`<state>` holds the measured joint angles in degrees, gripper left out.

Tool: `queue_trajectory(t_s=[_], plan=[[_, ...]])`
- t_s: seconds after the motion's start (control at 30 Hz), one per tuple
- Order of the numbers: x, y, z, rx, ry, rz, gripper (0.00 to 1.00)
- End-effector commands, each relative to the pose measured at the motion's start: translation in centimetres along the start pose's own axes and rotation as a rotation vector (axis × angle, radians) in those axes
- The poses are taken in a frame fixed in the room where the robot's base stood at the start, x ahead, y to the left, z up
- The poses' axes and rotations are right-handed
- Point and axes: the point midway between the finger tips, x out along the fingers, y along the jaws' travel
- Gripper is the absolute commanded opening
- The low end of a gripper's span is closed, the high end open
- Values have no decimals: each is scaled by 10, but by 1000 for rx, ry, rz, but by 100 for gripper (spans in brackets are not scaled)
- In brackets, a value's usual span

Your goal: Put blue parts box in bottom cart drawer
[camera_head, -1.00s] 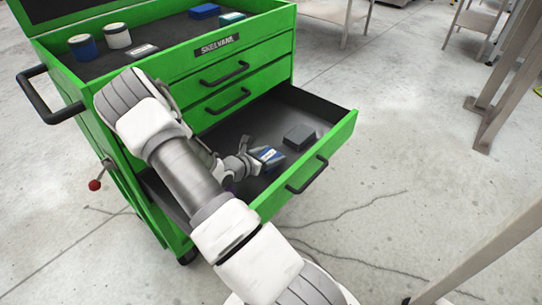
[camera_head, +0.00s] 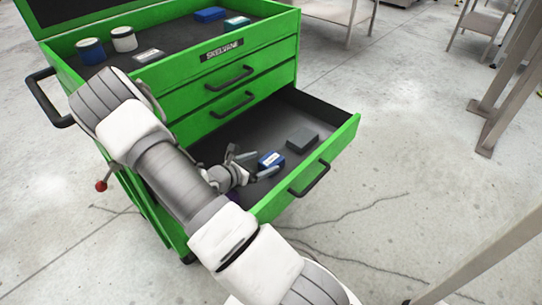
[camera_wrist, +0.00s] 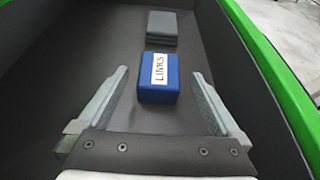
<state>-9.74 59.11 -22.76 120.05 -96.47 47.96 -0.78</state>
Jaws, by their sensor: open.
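The blue parts box (camera_head: 271,161), with a white label reading "LINKS", rests on the floor of the open bottom cart drawer (camera_head: 347,135). In the wrist view the blue box (camera_wrist: 158,92) lies ahead of my gripper (camera_wrist: 160,90), between the lines of its two spread fingers and touching neither. In the head view my gripper (camera_head: 259,166) is inside the drawer, open and empty, just left of the box. The box stands level on the drawer floor.
A dark grey box (camera_head: 302,140) lies in the drawer beyond the blue box. The green cart (camera_head: 190,95) has two shut drawers above. Its top holds two jars (camera_head: 124,39), another blue box (camera_head: 210,14) and a teal box (camera_head: 237,22). A metal table leg (camera_head: 490,245) stands at right.

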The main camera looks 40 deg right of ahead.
Motion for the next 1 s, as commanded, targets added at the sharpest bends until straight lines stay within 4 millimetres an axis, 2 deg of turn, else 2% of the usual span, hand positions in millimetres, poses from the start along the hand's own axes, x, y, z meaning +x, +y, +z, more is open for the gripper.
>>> queue_trajectory(t_s=[0.03,0.2,0.43,0.67,1.0], plan=[[-13,1,3,0,2,4,100],[-40,1,1,0,1,2,100],[-58,0,6,38,10,-12,100],[-94,-11,46,317,102,-113,100],[-167,-43,102,805,329,-299,100]])
